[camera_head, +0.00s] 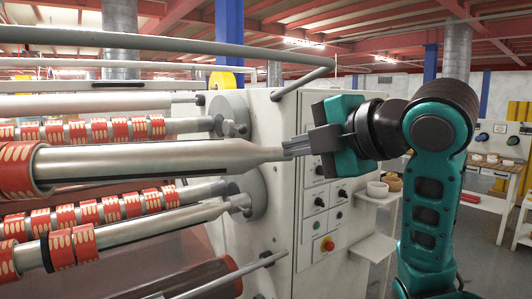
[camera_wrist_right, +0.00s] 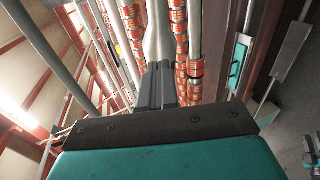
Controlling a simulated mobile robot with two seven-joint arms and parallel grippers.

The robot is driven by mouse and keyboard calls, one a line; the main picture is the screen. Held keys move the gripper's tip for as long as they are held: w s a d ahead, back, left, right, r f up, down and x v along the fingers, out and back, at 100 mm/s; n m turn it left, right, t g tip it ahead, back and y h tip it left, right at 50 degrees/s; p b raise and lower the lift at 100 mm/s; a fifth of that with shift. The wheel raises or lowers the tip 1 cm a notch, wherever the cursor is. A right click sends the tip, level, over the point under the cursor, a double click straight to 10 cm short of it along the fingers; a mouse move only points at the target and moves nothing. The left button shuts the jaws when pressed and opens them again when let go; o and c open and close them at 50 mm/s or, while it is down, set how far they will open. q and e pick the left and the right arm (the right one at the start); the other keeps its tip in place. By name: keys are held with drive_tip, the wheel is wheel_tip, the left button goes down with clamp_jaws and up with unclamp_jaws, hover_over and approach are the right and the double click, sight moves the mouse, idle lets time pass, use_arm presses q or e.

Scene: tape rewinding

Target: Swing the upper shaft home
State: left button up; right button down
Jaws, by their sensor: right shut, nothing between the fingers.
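The upper shaft (camera_head: 150,157) is a thick silver bar that crosses the left half of the head view, with a tapered right end. Its tip appears in front of the machine's white cabinet, to the right of the round end discs. My right gripper (camera_head: 288,148) points left at this tip, its dark fingers shut and empty. The fingertips overlap the tip in the picture; I cannot tell if they touch. In the right wrist view, the shut fingers (camera_wrist_right: 163,85) lie in line with the shaft's pale tapered end (camera_wrist_right: 158,35). My left gripper is not in view.
A lower shaft (camera_head: 140,233) with red-and-cream rolls runs below, its end near the lower disc (camera_head: 252,192). Another roll-carrying shaft (camera_head: 90,131) is behind, near the upper disc (camera_head: 230,108). A grey rail (camera_head: 150,40) passes above. The cabinet's control panel (camera_head: 328,205) is below my gripper.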

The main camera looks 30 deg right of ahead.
sight(256, 155)
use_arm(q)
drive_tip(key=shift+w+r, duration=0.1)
use_arm(e)
drive_tip(key=x, duration=0.8)
drive_tip(key=shift+w, duration=0.15)
